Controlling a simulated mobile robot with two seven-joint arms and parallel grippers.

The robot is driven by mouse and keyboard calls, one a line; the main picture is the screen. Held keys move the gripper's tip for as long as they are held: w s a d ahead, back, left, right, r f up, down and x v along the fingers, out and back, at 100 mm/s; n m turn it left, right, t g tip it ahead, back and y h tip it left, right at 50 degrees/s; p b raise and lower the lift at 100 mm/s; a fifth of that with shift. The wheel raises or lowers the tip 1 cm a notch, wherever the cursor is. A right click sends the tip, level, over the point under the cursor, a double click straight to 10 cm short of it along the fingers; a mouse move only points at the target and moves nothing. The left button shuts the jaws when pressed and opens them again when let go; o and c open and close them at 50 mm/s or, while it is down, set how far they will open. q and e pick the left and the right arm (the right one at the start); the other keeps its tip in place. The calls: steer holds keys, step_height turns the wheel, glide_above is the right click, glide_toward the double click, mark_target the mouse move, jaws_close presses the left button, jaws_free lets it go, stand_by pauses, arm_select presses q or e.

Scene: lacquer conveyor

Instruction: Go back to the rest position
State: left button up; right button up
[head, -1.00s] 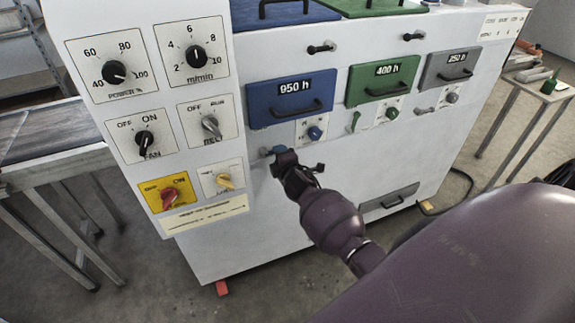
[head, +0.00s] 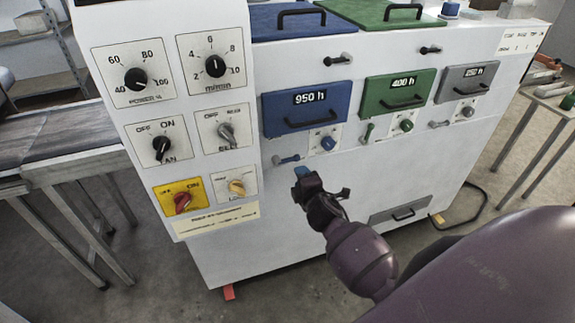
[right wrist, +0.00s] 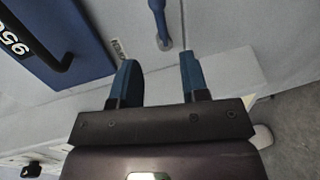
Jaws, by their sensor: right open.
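My right gripper (head: 302,172) is in front of the white machine's face, just below and to the right of a small blue lever (head: 286,160). In the right wrist view its two blue fingers (right wrist: 160,78) stand apart with nothing between them. The blue lever also shows in the right wrist view (right wrist: 158,22), beyond the fingertips and apart from them. My left gripper is in neither view.
The white machine (head: 230,262) carries a control panel (head: 190,100) and blue (head: 340,92), green (head: 375,108) and grey (head: 450,96) fronts. A conveyor (head: 60,135) stands left, a small table (head: 560,105) right. Floor shows around them.

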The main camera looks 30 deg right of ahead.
steer(key=s+a+m+y, duration=0.3)
steer(key=s+a+m, duration=0.3)
steer(key=m, duration=0.4)
steer(key=s+a+f+m+g, duration=0.1)
steer(key=s+f, duration=0.1)
steer(key=s, duration=0.4)
steer(key=s+a+f+m+g, duration=0.1)
steer(key=s+f, duration=0.2)
steer(key=s, duration=0.3)
steer(key=s+a+f+m+g+y, duration=0.1)
steer(key=s+a+f, duration=0.1)
steer(key=s, duration=0.3)
steer(key=shift+s+f+m, duration=0.3)
steer(key=shift+s+m, duration=0.1)
